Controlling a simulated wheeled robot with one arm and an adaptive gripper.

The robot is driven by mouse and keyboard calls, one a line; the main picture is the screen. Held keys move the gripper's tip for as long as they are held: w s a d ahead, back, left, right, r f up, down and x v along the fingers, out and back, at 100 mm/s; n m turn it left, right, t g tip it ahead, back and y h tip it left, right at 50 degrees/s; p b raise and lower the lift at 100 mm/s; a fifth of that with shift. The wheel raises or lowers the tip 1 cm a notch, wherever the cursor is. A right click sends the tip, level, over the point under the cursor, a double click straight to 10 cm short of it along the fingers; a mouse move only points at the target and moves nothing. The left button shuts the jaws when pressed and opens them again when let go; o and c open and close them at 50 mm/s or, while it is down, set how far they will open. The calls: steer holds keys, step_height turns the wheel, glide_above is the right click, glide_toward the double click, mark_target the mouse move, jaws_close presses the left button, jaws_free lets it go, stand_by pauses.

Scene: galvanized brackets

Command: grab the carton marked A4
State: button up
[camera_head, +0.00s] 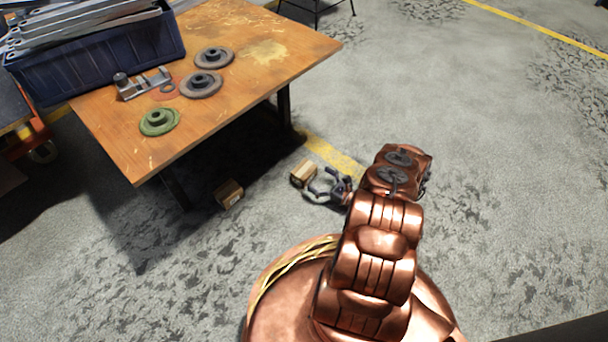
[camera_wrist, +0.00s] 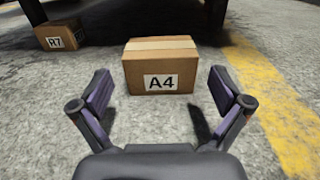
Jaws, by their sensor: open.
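The carton marked A4 (camera_wrist: 160,62) is a small brown box with a pale tape strip and a white label. It stands upright on the floor, straight ahead of my gripper (camera_wrist: 160,100) in the wrist view. My gripper is open and empty, its two fingers spread wider than the carton. The carton lies just beyond the fingertips, not between them. In the head view the A4 carton (camera_head: 303,173) sits just left of my gripper (camera_head: 318,190), near the yellow floor line.
A second carton marked R7 (camera_wrist: 62,36) stands on the floor to the left; the head view shows it too (camera_head: 229,194). A wooden table (camera_head: 245,98) with a blue crate (camera_head: 100,55) and round metal parts stands behind. A table leg (camera_head: 285,107) rises beyond the A4 carton.

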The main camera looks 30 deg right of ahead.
mark_target(311, 174)
steer(key=shift+x, duration=0.85)
steer(key=b+x, duration=0.1)
steer(key=x, duration=0.1)
steer(key=b+x, duration=0.1)
steer(key=shift+w+f+b, duration=0.2)
steer(key=shift+f+b, duration=0.05)
steer(key=shift+b, duration=0.05)
steer(key=shift+x, duration=0.8)
steer(key=shift+r, duration=0.15)
steer(key=shift+c, duration=0.3)
steer(key=c, duration=0.9)
